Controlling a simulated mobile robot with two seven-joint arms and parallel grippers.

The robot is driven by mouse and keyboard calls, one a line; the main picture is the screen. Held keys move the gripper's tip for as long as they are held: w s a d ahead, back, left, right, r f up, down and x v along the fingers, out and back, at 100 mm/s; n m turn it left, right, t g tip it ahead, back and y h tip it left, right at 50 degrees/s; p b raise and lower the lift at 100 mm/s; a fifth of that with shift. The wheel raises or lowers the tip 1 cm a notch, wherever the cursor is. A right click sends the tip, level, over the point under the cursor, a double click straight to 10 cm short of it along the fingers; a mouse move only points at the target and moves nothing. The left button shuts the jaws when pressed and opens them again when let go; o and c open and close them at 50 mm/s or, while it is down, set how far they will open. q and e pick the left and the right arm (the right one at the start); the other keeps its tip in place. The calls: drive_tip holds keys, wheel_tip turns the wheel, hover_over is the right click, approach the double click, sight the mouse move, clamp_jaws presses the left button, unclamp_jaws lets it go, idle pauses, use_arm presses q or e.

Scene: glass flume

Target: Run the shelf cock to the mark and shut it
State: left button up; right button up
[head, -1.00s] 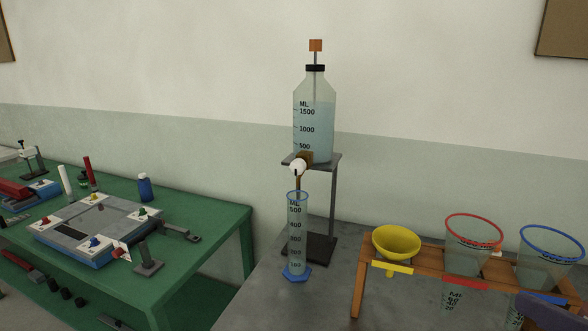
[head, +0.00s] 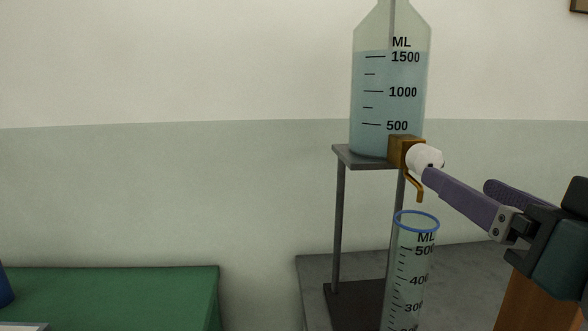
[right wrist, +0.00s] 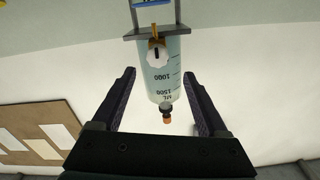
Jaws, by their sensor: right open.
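The clear bottle (head: 390,100) stands on the shelf stand (head: 345,153), with blue liquid a little above its 1500 line. The cock's brass body (head: 400,148) carries a white knob (head: 425,156) and a bent spout (head: 416,188). No stream shows below the spout. The measuring cylinder (head: 408,275) stands under it; its visible part looks empty and its base is cut off. My right gripper (head: 460,182) is open at the knob; one fingertip overlaps the knob's lower edge, contact unclear. In the right wrist view, the knob (right wrist: 157,56) shows between the open fingers (right wrist: 158,73).
A green bench (head: 130,290) is at lower left, with a blue bottle (head: 4,288) at its edge. The grey table top (head: 312,290) is bare left of the stand. A brown wooden part (head: 525,300) stands below my right gripper.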

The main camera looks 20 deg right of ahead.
sight(430, 163)
drive_tip(key=p+x, duration=0.1)
drive_tip(key=x, duration=0.3)
drive_tip(key=p+x, duration=0.1)
drive_tip(key=x, duration=0.3)
drive_tip(key=shift+w+d+r, duration=0.1)
drive_tip(key=shift+w+d, duration=0.1)
drive_tip(key=shift+d, duration=0.05)
drive_tip(key=shift+w+d, duration=0.1)
drive_tip(key=shift+w, duration=0.35)
drive_tip(key=c, duration=0.3)
clamp_jaws()
